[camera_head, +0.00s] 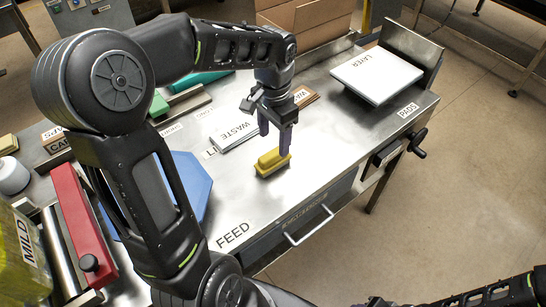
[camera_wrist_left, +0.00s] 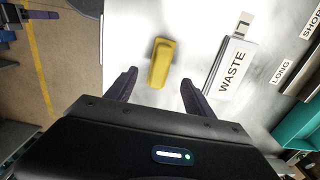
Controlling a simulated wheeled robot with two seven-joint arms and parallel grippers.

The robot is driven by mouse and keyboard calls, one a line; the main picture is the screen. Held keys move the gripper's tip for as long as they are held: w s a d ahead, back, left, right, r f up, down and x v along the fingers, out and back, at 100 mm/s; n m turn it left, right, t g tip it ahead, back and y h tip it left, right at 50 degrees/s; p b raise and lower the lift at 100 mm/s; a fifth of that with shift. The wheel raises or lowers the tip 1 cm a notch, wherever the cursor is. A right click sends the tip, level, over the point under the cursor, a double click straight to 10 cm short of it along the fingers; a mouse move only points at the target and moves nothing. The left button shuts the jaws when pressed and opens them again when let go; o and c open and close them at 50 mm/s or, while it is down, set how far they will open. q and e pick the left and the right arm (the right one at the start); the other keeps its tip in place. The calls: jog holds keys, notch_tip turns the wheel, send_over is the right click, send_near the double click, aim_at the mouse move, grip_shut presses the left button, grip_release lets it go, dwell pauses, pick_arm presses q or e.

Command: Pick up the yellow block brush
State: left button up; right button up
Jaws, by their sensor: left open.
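One finger covers a little of the brush in the head view. Part of my right arm shows at the bottom right, but its gripper does not.
A grey WASTE-labelled bar (camera_head: 237,133) lies behind the brush. A white slab (camera_head: 377,75) marked LAYER sits at the right. A blue panel (camera_head: 190,185), a red block (camera_head: 82,225) and a yellow MILD container (camera_head: 20,255) are at the left. Bare metal lies around the brush.

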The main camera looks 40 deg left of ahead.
aim_at(273, 153)
pick_arm(q)
jog(key=shift+f, duration=1.15)
jog(key=shift+s+f+p, duration=0.15)
jog(key=shift+f+p, duration=0.55)
jog(key=shift+f, duration=1.9)
grip_shut()
